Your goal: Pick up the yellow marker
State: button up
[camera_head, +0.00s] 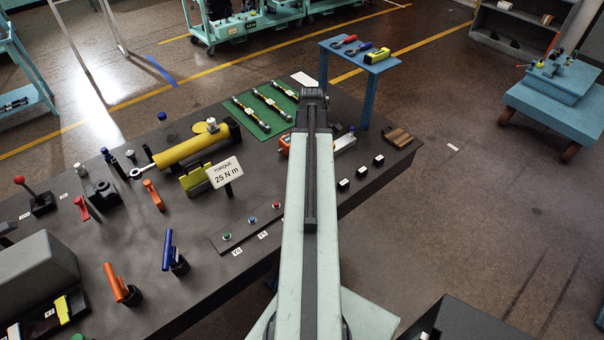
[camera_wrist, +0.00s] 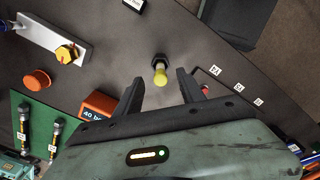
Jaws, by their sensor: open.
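A small upright yellow piece (camera_wrist: 160,75) with a dark collar stands on the dark bench in the wrist view; I take it for the yellow marker. My gripper (camera_wrist: 160,82) is open, with one finger on each side of the yellow piece and nothing clamped. The fingers look clear of it, but how far above it they are I cannot tell. In the head view my arm reaches away over the bench and hides the yellow piece. The far end with my gripper (camera_head: 313,98) shows only from behind.
An orange box (camera_wrist: 97,106) lies close left of the fingers. A green mat (camera_head: 244,122) with several hoses is left of my arm. Small labelled blocks (camera_head: 361,171) line the bench's right side. A blue stand (camera_head: 366,64) with tools rises behind. A yellow cylinder (camera_head: 190,149) lies left.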

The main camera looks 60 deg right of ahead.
jog(key=f+b, duration=0.7)
jog(key=f, duration=0.1)
jog(key=shift+w+a+b, duration=0.15)
jog(key=shift+w+b, duration=0.25)
jog(key=shift+r, duration=0.15)
grip_shut()
